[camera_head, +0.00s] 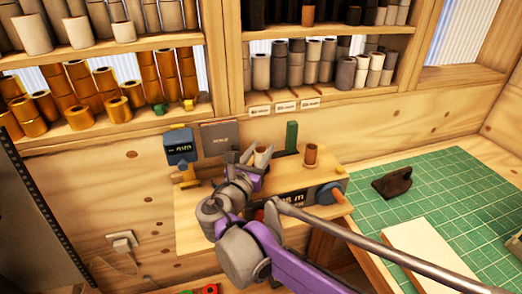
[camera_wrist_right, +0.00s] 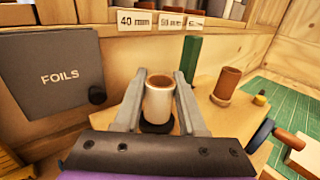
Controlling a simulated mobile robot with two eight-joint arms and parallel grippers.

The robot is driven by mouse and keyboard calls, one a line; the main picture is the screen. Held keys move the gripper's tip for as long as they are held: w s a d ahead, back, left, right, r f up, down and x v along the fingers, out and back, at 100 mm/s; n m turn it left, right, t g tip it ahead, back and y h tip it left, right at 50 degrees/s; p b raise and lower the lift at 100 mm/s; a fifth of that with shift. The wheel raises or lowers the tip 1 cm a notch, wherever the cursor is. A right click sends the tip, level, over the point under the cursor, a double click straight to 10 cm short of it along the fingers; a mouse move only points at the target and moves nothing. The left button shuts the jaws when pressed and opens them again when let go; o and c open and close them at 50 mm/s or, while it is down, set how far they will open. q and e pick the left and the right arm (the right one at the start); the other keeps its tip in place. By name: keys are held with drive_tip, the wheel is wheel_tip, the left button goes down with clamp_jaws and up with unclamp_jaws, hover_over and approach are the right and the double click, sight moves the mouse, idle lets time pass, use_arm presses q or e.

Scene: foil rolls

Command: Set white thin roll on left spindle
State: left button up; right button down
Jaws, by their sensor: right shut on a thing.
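My right gripper (camera_head: 258,160) is over the left part of the wooden machine on the bench. In the right wrist view its two grey fingers (camera_wrist_right: 159,88) are shut on the sides of a white roll (camera_wrist_right: 158,104) with a brown core. The roll is upright, with a dark round base (camera_wrist_right: 157,127) directly below it. I cannot tell whether the roll touches this base, and the left spindle itself is hidden. A brown roll (camera_head: 310,154) stands upright to the right on the machine; it also shows in the right wrist view (camera_wrist_right: 228,85). My left gripper is out of view.
A green upright block (camera_head: 292,137) stands behind the roll. A grey FOILS panel (camera_wrist_right: 62,78) is at the left. Shelves above hold many rolls. A green cutting mat (camera_head: 440,180) with a dark object (camera_head: 392,183) lies right. A long grey bar (camera_head: 380,249) crosses in front.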

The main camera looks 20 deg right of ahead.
drive_tip(key=shift+c, duration=2)
unclamp_jaws()
drive_tip(key=v, duration=1.1)
drive_tip(key=shift+b, duration=0.35)
drive_tip(key=shift+f, duration=0.1)
